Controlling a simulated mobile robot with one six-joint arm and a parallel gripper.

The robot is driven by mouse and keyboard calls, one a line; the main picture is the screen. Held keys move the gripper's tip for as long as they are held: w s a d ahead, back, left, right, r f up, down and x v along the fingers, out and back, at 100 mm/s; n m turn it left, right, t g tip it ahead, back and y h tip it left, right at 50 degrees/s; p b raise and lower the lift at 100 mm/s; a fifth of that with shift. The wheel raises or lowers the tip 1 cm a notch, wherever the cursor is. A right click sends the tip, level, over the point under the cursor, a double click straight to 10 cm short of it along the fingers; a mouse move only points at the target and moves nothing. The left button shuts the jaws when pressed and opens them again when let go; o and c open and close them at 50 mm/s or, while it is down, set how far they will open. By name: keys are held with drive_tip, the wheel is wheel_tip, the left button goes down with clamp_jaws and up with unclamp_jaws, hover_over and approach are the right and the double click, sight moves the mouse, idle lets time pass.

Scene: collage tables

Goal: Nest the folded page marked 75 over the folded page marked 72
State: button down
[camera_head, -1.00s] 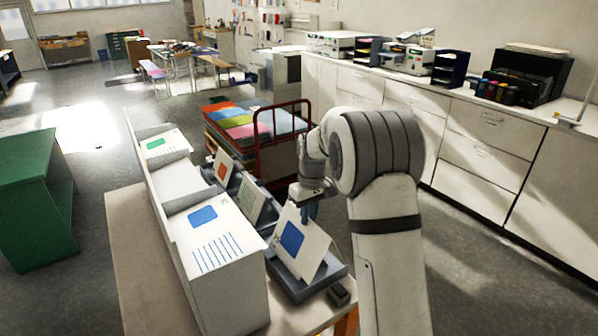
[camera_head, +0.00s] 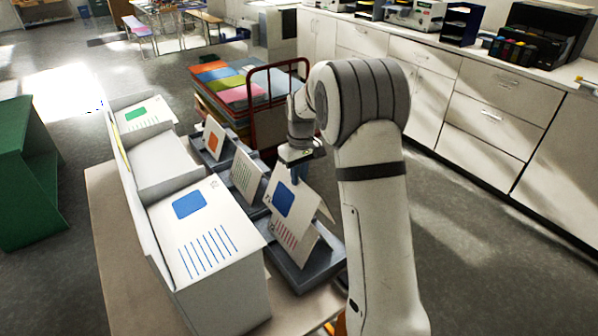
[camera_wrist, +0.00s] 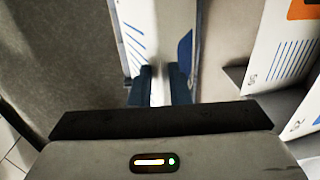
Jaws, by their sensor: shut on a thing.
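My gripper (camera_head: 296,176) is shut on the top fold of a white folded page with a blue square (camera_head: 284,198). The held page is raised and tilted above the front grey tray. Another folded page, with red lines (camera_head: 292,240), stands in that tray, partly hidden behind and below the held page. I cannot tell whether the two touch. In the wrist view the held page (camera_wrist: 146,25) is pinched between the blue fingertips (camera_wrist: 160,88), with blue lines on its left face. I cannot read 75 or 72 on either page.
A partitioned white bin with paper stacks (camera_head: 205,245) is at left. A red-railed cart (camera_head: 262,95) stands behind.

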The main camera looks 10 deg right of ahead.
sight(301, 188)
drive_tip(key=shift+s+d+f+b, duration=0.1)
drive_tip(key=shift+f+b, duration=3.8)
drive_tip(key=shift+f, duration=2.55)
drive_tip(key=c, duration=1.4)
unclamp_jaws()
drive_tip(key=shift+f, duration=0.1)
drive_tip(key=shift+c, duration=0.2)
drive_tip(key=shift+o, duration=0.7)
wheel_tip(301, 188, up, 8)
drive_tip(key=shift+d+f+b, duration=0.1)
drive_tip(key=shift+f+b, duration=0.05)
drive_tip(key=shift+b, duration=0.3)
